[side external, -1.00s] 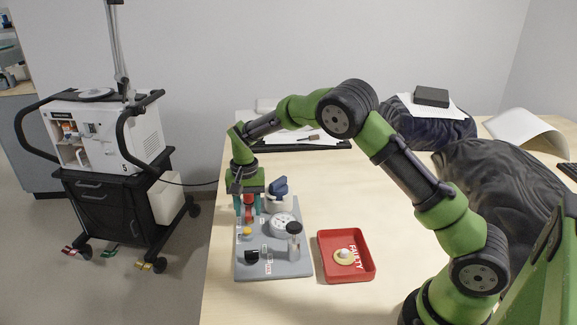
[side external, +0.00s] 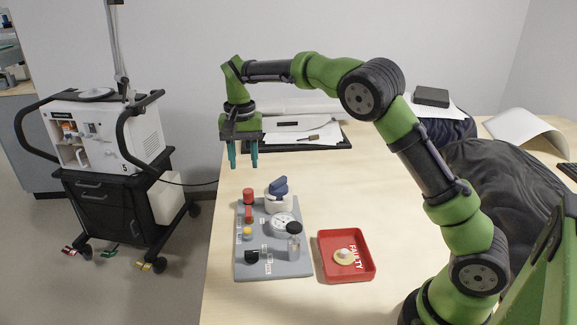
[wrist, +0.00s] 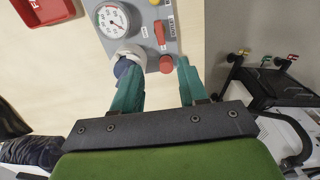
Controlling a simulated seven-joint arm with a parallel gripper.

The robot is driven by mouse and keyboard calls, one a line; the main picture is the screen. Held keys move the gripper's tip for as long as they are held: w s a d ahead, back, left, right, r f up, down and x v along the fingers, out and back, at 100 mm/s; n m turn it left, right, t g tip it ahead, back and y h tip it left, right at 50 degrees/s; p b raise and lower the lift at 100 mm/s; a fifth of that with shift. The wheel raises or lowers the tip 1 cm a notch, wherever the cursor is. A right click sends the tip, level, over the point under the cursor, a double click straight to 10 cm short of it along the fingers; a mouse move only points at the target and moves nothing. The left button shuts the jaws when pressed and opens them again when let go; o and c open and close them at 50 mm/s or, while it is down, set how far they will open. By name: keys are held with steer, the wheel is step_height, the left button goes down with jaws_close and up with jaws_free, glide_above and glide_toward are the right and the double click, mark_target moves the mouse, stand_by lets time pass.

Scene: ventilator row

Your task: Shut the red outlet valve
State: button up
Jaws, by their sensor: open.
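The grey valve panel (side external: 272,262) lies on the table. Near its upper left in the side view is a red elongated handle (side external: 248,214), also in the wrist view (wrist: 160,33), lengthwise along the panel beside a printed label that seems to read OUTLET. A red round cap (side external: 248,195) sits just beyond its far end; the wrist view shows it too (wrist: 167,64). My gripper (side external: 243,163) is open and empty, above and beyond the panel's far end, touching nothing. In the wrist view its fingers (wrist: 157,75) are spread, with the cap between and ahead of them.
A blue knob on a white base (side external: 279,190), a dial gauge (side external: 282,224), a dark-capped clear cylinder (side external: 294,243), a yellow button (side external: 247,232) and a black part (side external: 252,256) share the panel. A red FAULTY tray (side external: 367,272) stands right.

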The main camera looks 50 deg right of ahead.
step_height(320, 180, up, 2)
steer(key=shift+r, duration=0.15)
stand_by(0.3)
steer(key=s+a+r+n+t+y, duration=0.1)
steer(key=s+n+t, duration=0.1)
steer(key=s, duration=1.2)
steer(key=s+a+r+n+t+y, duration=0.1)
steer(key=s+t, duration=0.4)
steer(key=s, duration=0.9)
steer(key=shift+a+r+n, duration=0.55)
steer(key=shift+r+n, duration=0.25)
steer(key=shift+n, duration=0.3)
